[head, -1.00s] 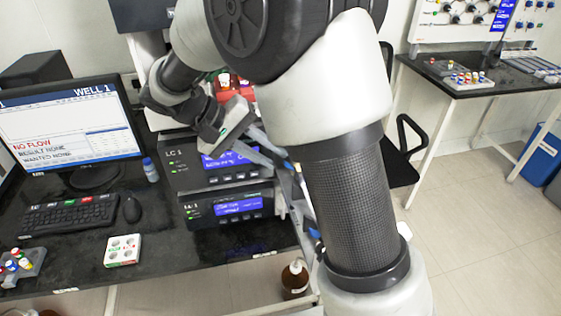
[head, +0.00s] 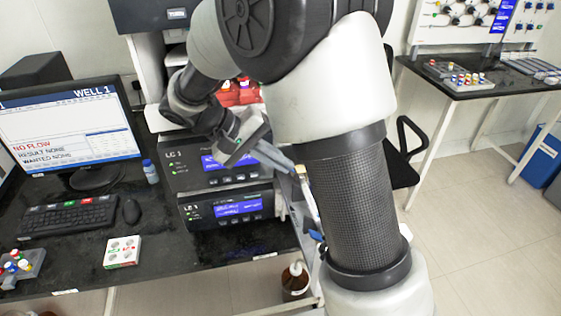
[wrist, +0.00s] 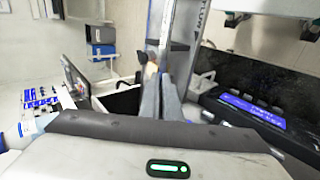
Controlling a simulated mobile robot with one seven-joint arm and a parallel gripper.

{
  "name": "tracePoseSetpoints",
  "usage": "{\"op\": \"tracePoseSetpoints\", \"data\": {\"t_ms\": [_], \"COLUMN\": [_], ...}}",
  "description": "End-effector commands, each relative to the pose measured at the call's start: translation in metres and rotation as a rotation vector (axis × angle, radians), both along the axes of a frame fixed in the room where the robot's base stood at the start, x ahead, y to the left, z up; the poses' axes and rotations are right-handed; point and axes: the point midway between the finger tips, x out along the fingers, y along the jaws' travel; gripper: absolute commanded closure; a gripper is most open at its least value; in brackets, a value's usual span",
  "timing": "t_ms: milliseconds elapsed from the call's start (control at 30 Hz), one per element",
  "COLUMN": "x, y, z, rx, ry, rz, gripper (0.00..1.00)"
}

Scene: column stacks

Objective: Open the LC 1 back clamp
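The LC 1 unit (head: 215,170) is a dark box with a blue screen, stacked on a second dark unit (head: 228,208). My gripper (head: 292,167) reaches past its right side in the head view. In the wrist view my gripper's two grey fingers (wrist: 158,82) lie close together and look shut. A small tan piece (wrist: 150,72) shows at the fingertips, in front of a pale upright column (wrist: 157,28). I cannot tell whether the fingers touch it. A blue clamp-like part (head: 317,236) shows low beside my arm. The back clamp cannot be clearly made out.
A monitor (head: 65,125), keyboard (head: 68,217) and small white tray (head: 122,251) stand on the black bench (head: 185,260) at left. A brown bottle (head: 295,280) stands below at the bench's right end. Floor is open at right.

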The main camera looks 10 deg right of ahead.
Motion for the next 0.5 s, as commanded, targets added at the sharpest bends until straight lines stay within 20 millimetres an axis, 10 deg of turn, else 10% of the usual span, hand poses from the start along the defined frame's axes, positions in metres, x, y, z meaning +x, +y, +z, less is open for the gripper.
{"op": "tracePoseSetpoints", "data": {"t_ms": [500], "x": [0.000], "y": [-0.016], "z": [0.016], "rx": [0.260], "ry": [-0.004], "rz": [-0.007], "gripper": [1.00]}}
